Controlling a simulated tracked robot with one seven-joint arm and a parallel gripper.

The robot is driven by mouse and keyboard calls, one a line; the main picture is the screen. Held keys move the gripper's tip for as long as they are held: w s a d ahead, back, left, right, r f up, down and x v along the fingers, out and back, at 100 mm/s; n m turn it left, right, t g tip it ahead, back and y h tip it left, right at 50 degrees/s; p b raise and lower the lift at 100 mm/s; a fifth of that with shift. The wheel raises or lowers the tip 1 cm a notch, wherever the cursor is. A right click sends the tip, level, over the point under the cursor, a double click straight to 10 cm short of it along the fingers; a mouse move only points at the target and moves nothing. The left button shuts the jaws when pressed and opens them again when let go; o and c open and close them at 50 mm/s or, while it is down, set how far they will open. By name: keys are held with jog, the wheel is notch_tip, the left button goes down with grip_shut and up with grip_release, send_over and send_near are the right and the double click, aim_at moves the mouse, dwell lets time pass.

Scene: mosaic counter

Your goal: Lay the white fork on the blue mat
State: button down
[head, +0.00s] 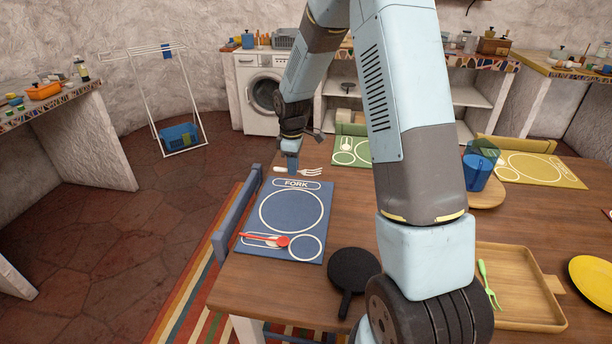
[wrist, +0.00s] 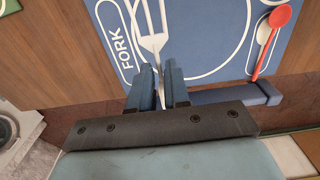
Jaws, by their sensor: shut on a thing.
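The white fork (head: 309,171) is held in my gripper (head: 291,168), at the far edge of the blue mat (head: 283,190) in the head view. In the wrist view my gripper's two blue fingers (wrist: 161,78) are shut on the fork's handle. The fork (wrist: 154,41) points away from the fingers, and its tines show against the blue mat (wrist: 204,40), beside the printed FORK outline. I cannot tell the exact height of the fork above the surface. The mat lies flat on the wooden table.
A red spoon (head: 278,241) lies on the near part of the mat. A black pan (head: 352,269) stands right of it. A blue chair (head: 236,215) is at the table's left edge. A wooden tray (head: 515,300), a green fork (head: 488,284) and a blue cup (head: 478,170) are farther right.

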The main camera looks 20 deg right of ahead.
send_over(293, 184)
notch_tip(293, 184, down, 7)
jog(key=shift+s, duration=0.15)
jog(key=shift+f, duration=1.6)
jog(key=shift+f, duration=0.15)
jog(key=c, duration=1.1)
grip_release()
